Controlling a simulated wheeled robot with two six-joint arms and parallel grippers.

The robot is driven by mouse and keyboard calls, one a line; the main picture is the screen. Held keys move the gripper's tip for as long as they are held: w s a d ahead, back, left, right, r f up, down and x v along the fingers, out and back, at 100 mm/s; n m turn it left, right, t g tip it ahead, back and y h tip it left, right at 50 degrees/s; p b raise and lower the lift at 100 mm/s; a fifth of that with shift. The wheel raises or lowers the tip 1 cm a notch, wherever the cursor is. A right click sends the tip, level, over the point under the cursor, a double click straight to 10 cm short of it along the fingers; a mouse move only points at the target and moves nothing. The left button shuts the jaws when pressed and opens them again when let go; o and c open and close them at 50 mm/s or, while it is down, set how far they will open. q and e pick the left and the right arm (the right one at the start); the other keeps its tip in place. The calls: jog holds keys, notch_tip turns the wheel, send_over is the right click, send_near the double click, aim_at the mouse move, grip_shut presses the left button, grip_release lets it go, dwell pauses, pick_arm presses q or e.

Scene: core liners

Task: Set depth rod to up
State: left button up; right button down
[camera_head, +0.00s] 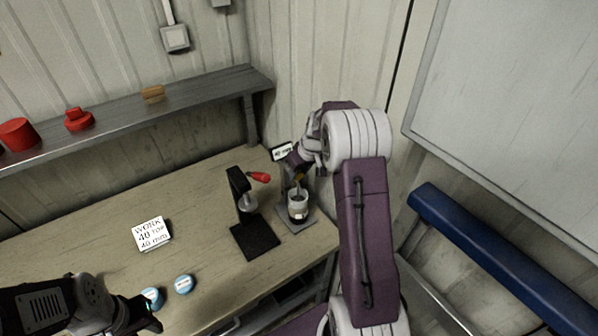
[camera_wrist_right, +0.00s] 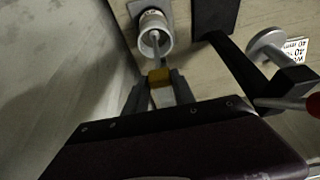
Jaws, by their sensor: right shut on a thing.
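The depth rod (camera_wrist_right: 157,54) is a thin grey rod with a yellow block (camera_wrist_right: 159,76) at its near end. Its far end reaches into the mouth of a white cylinder (camera_wrist_right: 153,22) with a dark band. In the head view the white cylinder (camera_head: 298,201) stands upright on a small grey plate (camera_head: 297,221). My right gripper (camera_head: 297,177) is above the cylinder. In the wrist view its fingers (camera_wrist_right: 159,88) are shut on the yellow block. My left gripper (camera_head: 150,312) is at the lower left, beside a blue disc (camera_head: 152,297); its opening is unclear.
A black press (camera_head: 255,240) with a red-knobbed lever (camera_head: 259,177) stands just left of the cylinder. A white card (camera_head: 151,234) and a second blue disc (camera_head: 184,284) are on the bench (camera_head: 200,200). A small sign (camera_head: 282,151) stands behind my right gripper, near the wall.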

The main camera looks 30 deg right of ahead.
jog(key=shift+r, duration=0.1)
dwell(0.3)
notch_tip(320, 180, up, 6)
jog(key=p, duration=0.3)
jog(key=shift+w+d, duration=0.1)
jog(key=shift+w, duration=0.05)
jog(key=c, duration=1)
grip_release()
jog(key=shift+c, duration=0.2)
jog(key=shift+s+r, duration=0.25)
jog(key=shift+r, duration=0.1)
jog(key=b+v, duration=0.2)
jog(key=v, duration=0.6)
